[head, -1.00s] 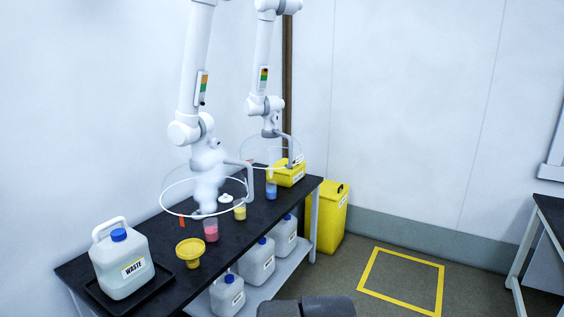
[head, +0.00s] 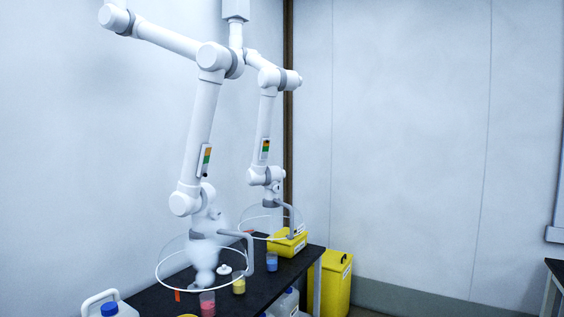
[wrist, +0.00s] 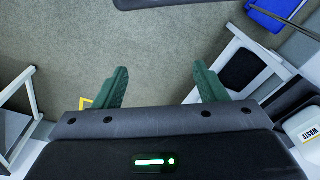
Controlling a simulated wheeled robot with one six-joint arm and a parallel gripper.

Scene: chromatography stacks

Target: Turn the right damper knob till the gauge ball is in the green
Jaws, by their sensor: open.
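Two white jointed extraction arms with clear hoods hang over the bench in the head view. The right extraction arm (head: 268,110) carries a gauge strip (head: 265,150) with orange and green bands and a dark lower part. Its ball is too small to make out. A joint (head: 268,177) sits below that gauge, above the right hood (head: 270,221). I cannot clearly tell the damper knob from this joint. The left extraction arm (head: 201,125) has a similar gauge (head: 206,160). My gripper (wrist: 158,85) is open and empty above the floor in the wrist view, away from both arms.
The black bench (head: 147,300) holds pink (head: 207,303), yellow (head: 239,286) and blue (head: 272,262) beakers and a yellow box (head: 288,243). A yellow bin (head: 333,285) stands at its right end. A waste jug (wrist: 304,125) shows at the wrist view's right. Floor below the gripper is clear.

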